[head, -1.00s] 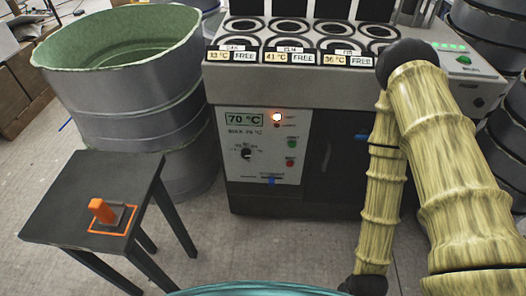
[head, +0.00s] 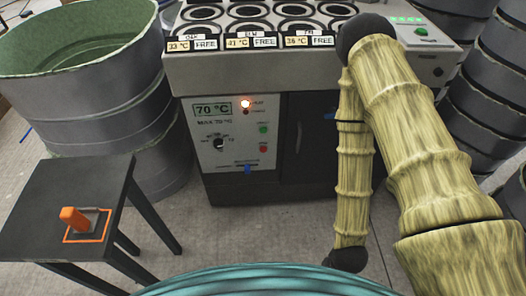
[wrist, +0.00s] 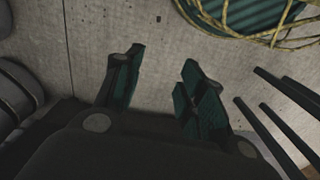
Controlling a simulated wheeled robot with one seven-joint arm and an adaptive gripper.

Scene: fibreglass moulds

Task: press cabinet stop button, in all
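The cabinet (head: 293,181) stands ahead with a pale control panel (head: 212,158) on its left front. The panel has a 70 °C display, a lit lamp (head: 245,104), a dial (head: 218,143), a green button (head: 263,129) and, below it, a small red button (head: 263,149). The button labels are too small to read surely. My gripper (wrist: 156,85) is open and empty in the wrist view, its two fingers apart over the grey floor. The head view shows my arm right of the panel, but not the gripper. The panel is not in the wrist view.
The cabinet top holds several round wells with temperature tags. Dark stacked drums (head: 480,105) stand right. Floor before the panel is clear.

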